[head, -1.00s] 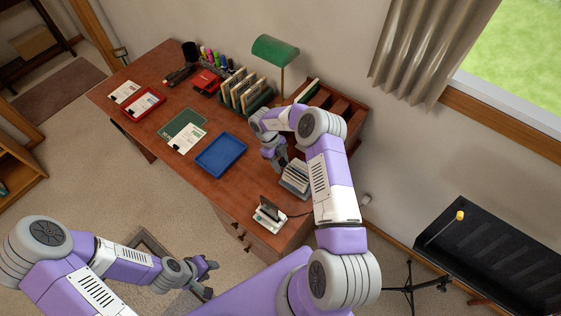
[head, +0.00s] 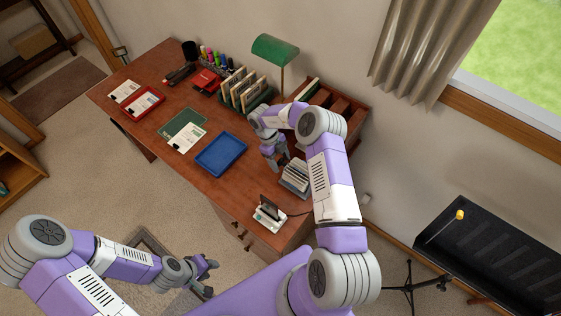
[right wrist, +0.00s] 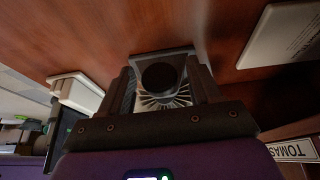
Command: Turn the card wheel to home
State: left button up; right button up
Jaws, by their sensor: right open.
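The card wheel (head: 296,179) is a rotary file with a fan of pale cards, standing on the desk near its right end. In the right wrist view its round black knob (right wrist: 161,77) faces me, with the white card edges (right wrist: 165,102) fanned behind it. My right gripper (head: 283,161) is at the wheel's far-left side. In the right wrist view its fingers (right wrist: 163,88) stand apart on both sides of the knob; I cannot tell whether they touch it. My left gripper (head: 210,278) is open and empty, low over the floor in front of the desk.
A blue tray (head: 221,154) lies left of the wheel. A white stand with a dark screen (head: 270,213) is at the near desk corner. A green lamp (head: 275,50), a file rack (head: 245,92) and a wooden sorter (head: 345,105) line the back.

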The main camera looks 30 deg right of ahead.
jog(key=d+v, duration=0.1)
jog(key=v, duration=0.5)
jog(key=shift+a+r, duration=0.4)
jog(key=shift+a, duration=0.15)
jog(key=shift+w, duration=0.15)
